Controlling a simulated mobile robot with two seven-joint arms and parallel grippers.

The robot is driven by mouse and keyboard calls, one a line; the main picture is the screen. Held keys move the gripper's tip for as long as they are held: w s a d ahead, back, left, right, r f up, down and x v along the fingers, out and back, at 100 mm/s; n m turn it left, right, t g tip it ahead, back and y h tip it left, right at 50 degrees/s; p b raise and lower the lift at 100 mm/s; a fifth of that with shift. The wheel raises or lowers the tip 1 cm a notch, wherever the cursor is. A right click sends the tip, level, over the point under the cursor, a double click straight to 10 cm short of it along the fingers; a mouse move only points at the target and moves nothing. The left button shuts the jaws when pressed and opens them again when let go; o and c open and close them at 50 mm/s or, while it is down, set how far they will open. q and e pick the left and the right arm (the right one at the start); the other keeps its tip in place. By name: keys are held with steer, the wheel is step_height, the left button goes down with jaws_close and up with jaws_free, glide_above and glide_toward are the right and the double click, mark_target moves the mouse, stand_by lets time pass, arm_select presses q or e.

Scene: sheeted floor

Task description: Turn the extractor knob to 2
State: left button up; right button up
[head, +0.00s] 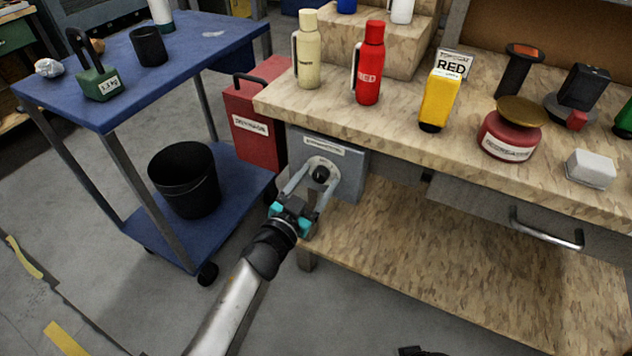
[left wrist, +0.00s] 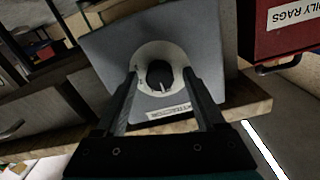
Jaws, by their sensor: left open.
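The extractor box (head: 349,168) is a grey unit with a white label, mounted under the bench's left end. Its black knob (head: 321,174) sits on a pale round dial plate. In the left wrist view the knob (left wrist: 157,80) shows a white pointer mark directed towards the label (left wrist: 169,113); the dial numbers are too small to read. My left gripper (head: 319,179) is in front of the box with its fingers open. In the left wrist view its two fingers (left wrist: 160,76) stand on either side of the knob with gaps visible. Whether the tips reach the knob's depth is unclear.
A red oily-rags bin (head: 257,118) stands close to the left of the box. A blue cart (head: 150,62) with a black bucket (head: 186,180) is further left. The bench top (head: 392,100) above carries bottles. A drawer handle (head: 546,230) protrudes at right.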

arm_select(q)
jaws_close()
stand_by(0.6)
